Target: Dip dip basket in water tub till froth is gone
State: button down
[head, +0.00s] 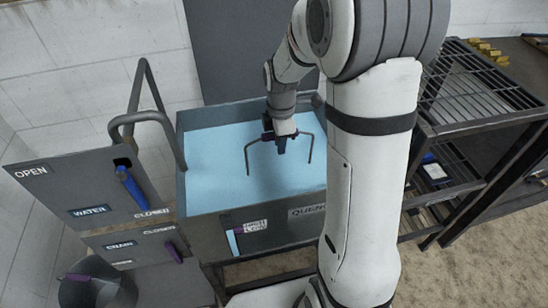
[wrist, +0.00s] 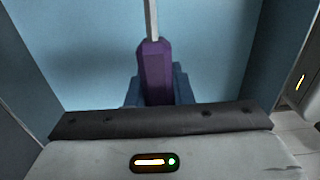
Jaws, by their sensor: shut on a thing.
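The water tub (head: 275,236) is a grey, open-topped box with light blue water (head: 212,165) in it; no froth shows on the visible surface. My gripper (head: 282,150) is low over the middle of the tub, shut on the purple grip (wrist: 153,72) of the dip basket. The basket's thin handle frame (head: 248,160) spreads to both sides and runs down into the water. The basket's body is hidden below the surface. In the wrist view the purple grip stands between the blue jaws, with a pale rod beyond it.
A panel left of the tub carries a blue water lever (head: 131,186) pointing toward CLOSED and a purple drain lever (head: 173,253). A bent pipe (head: 140,118) rises at the tub's left edge. A dark bucket (head: 112,291) stands front left. A metal rack (head: 470,95) stands right.

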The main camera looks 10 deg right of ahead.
notch_tip(320, 180, up, 21)
jog(key=p, duration=1.5)
dwell(1.6)
notch_tip(320, 180, up, 12)
jog(key=p, duration=0.8)
jog(key=shift+p, duration=0.35)
